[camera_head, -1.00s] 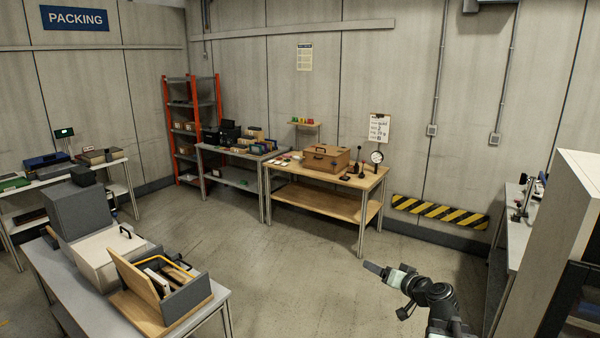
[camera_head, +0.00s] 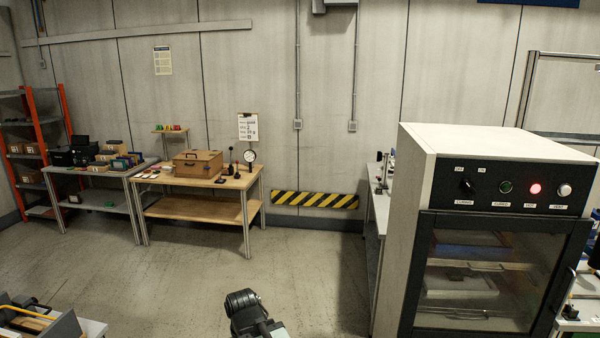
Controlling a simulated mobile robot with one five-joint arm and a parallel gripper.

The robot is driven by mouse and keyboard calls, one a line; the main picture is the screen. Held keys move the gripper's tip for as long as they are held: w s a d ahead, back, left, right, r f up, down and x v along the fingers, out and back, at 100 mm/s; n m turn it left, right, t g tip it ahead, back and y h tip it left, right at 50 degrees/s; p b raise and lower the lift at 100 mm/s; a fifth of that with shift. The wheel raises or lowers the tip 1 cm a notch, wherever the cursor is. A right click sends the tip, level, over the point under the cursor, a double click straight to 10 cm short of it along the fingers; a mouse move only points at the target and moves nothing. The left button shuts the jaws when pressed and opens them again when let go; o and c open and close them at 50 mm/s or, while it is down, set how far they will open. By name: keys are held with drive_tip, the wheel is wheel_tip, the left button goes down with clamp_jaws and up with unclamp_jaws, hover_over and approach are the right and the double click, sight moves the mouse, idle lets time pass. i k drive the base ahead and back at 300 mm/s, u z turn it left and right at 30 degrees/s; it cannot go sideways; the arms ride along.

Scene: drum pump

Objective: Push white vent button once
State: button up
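The white vent button (camera_head: 565,190) is a round pale knob at the right end of the dark control panel (camera_head: 515,205). The panel is on the upper front of a white cabinet (camera_head: 408,215) at the right. A red lit lamp (camera_head: 535,189) is just left of the button, then a dark green round indicator (camera_head: 506,187) and a black rotary switch (camera_head: 466,185). Part of my arm shows at the bottom centre, well left of the cabinet. My gripper's fingers do not show.
The cabinet has a glass door (camera_head: 475,275) with shelves inside, below the panel. A narrow bench (camera_head: 376,210) stands behind its left side. A wooden table (camera_head: 205,182) and an orange-framed rack (camera_head: 37,135) are at the back left. The floor in front of the wooden table is clear.

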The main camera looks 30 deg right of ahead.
sight(564, 190)
drive_tip(key=z, duration=2.05)
